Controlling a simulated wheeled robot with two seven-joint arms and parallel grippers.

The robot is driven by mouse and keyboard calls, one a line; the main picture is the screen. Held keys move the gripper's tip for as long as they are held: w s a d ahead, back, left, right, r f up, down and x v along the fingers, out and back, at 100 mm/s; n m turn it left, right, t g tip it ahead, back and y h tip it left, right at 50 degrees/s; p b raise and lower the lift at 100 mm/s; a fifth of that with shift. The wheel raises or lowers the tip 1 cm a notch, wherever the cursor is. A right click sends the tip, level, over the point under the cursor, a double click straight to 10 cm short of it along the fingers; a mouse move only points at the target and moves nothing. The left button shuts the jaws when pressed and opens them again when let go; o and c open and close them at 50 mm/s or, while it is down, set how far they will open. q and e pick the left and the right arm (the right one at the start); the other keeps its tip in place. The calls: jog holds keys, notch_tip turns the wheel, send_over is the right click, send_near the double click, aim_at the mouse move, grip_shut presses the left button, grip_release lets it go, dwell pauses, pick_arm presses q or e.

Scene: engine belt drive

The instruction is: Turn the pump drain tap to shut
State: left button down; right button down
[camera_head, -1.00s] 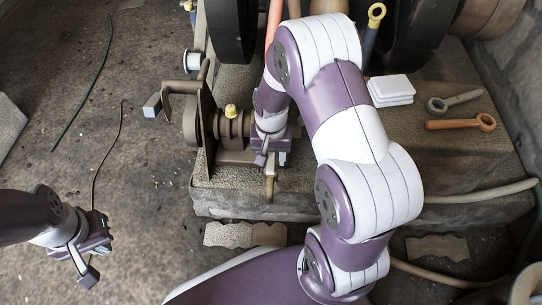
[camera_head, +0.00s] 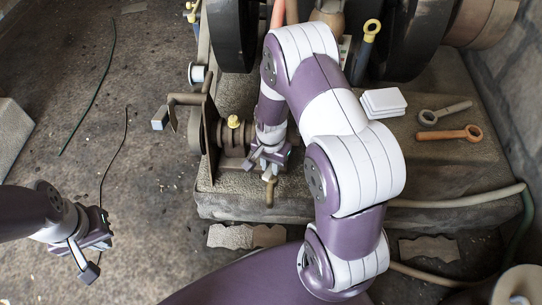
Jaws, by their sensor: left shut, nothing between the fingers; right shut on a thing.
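The pump (camera_head: 233,138) is a brown, flanged body with a yellow cap on top, at the left front of the stone block. A small brass-coloured piece that looks like the drain tap (camera_head: 270,190) hangs below my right gripper, at the block's front edge. My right gripper (camera_head: 268,172) points down beside the pump and is shut on what looks like the tap's handle. The handle is mostly hidden by the gripper, so its angle cannot be told. My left gripper (camera_head: 90,271) is shut and empty above the floor at the lower left.
A crank handle (camera_head: 185,99) sticks out left of the pump's plate. Dark wheels (camera_head: 232,35) stand behind. White blocks (camera_head: 383,102), a grey spanner (camera_head: 445,112) and an orange-brown spanner (camera_head: 448,134) lie on the block (camera_head: 400,175). A hose (camera_head: 460,200) runs at right.

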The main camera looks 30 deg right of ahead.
jog(key=m+p, duration=0.5)
jog(key=shift+r+m+p, duration=0.25)
jog(key=shift+m+p, duration=0.05)
jog(key=shift+p, duration=0.05)
jog(key=shift+m+p, duration=0.75)
jog(key=shift+m, duration=0.15)
jog(key=m+p, duration=0.2)
jog(key=m, duration=0.1)
jog(key=shift+f, duration=0.1)
jog(key=shift+f+m+p, duration=0.1)
jog(key=shift+m+p, duration=0.75)
jog(key=shift+m, duration=0.85)
jog(key=c, duration=1)
grip_release()
jog(key=shift+o, duration=0.2)
